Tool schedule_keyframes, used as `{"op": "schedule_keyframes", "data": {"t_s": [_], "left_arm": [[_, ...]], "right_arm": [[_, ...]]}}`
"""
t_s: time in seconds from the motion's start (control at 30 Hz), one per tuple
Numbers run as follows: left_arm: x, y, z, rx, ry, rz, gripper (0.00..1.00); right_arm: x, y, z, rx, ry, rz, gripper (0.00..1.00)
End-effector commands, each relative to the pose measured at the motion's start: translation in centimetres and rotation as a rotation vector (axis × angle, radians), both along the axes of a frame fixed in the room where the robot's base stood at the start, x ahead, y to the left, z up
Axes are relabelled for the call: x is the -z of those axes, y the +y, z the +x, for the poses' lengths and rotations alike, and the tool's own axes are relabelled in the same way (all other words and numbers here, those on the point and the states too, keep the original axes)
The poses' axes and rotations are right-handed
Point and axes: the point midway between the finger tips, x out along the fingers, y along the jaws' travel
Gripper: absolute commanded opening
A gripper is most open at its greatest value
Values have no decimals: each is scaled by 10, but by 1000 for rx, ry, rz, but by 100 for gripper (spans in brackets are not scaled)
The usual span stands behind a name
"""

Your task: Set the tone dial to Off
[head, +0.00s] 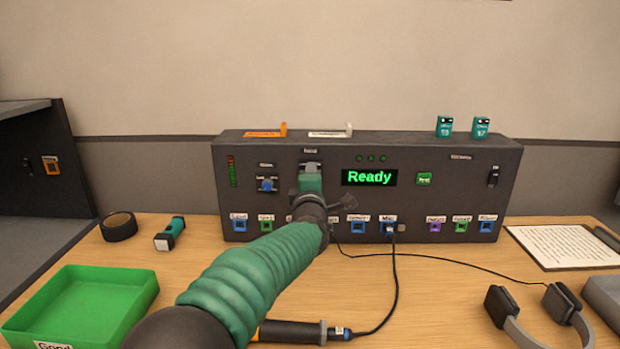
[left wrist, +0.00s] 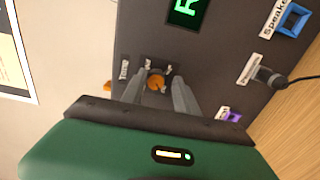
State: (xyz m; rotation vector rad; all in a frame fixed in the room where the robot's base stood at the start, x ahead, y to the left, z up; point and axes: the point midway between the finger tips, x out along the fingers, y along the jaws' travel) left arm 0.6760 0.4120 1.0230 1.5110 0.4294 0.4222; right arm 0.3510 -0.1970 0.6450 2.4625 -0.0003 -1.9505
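My left gripper (head: 311,172) is in front of the panel (head: 450,165), left of the green "Ready" display (head: 369,177), and covers what is behind it in the head view. In the left wrist view its two fingers (left wrist: 162,80) stand apart on either side of an orange round dial (left wrist: 157,83). A gap shows on at least one side; whether a finger touches the dial I cannot tell. Small white labels (left wrist: 124,70) sit around the dial, too small to read. A second dial, blue (head: 267,185), is left of the gripper. My right gripper is not in view.
A row of coloured sockets runs along the panel's lower edge, with a plugged cable (head: 393,260). A green tray (head: 85,290), tape roll (head: 118,226), flashlight (head: 170,233), headphones (head: 535,320) and printed sheet (head: 570,246) lie on the table.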

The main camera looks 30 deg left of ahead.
Motion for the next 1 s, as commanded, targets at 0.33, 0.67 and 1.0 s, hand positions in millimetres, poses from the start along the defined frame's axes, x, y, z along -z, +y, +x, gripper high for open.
{"op": "schedule_keyframes", "data": {"t_s": [0.33, 0.67, 1.0], "left_arm": [[-3, 1, -2, -4, -6, 4, 46], [-6, -31, -54, -1, -7, 3, 46], [-5, -78, -129, -1, -6, 2, 46]], "right_arm": [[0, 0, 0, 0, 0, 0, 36], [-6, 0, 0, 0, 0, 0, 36], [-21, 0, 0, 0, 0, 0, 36]]}}
